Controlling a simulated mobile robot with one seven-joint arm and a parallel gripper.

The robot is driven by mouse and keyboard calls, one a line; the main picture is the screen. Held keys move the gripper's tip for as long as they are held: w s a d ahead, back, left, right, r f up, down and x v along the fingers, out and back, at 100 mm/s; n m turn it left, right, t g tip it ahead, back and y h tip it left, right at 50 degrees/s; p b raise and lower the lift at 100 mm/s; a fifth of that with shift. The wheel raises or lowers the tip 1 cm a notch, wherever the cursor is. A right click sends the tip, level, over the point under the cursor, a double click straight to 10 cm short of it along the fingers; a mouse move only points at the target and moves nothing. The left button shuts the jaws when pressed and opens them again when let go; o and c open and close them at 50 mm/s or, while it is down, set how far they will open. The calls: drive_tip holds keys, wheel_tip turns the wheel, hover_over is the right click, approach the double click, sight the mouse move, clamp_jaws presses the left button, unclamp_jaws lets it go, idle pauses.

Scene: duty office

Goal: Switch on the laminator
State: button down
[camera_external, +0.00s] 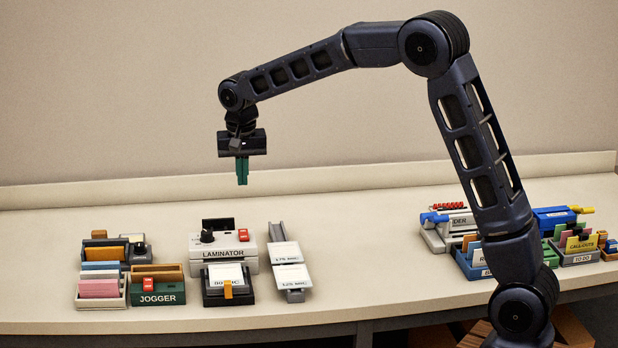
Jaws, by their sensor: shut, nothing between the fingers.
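The laminator (216,254) is a white-grey box with its name on the front, on the left half of the counter. A black knob (207,235) stands on its top left. A red switch (243,235) sits on its top right; whether it is on or off is too small to tell. My gripper (242,183) is shut and empty, pointing down. It hangs in the air above the laminator, apart from it, in line with the red switch in the picture.
A green jogger (158,290) with another red switch stands left of the laminator. A black card holder (227,292) stands in front of it. A grey rail with labels (289,262) lies to the right. The counter's middle (365,250) is clear.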

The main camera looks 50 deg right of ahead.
sight(243, 230)
idle(0.3)
drive_tip(key=shift+w+d+r+t+h, duration=0.15)
drive_tip(key=shift+w+d+t+h, duration=0.2)
drive_tip(key=shift+w, duration=0.2)
drive_tip(key=shift+d, duration=0.1)
drive_tip(key=f, duration=0.4)
drive_tip(key=w+d+f, duration=0.1)
drive_tip(key=f, duration=0.8)
drive_tip(key=shift+w+d+f, duration=0.3)
drive_tip(key=shift+w+f, duration=0.05)
drive_tip(key=shift+f, duration=0.05)
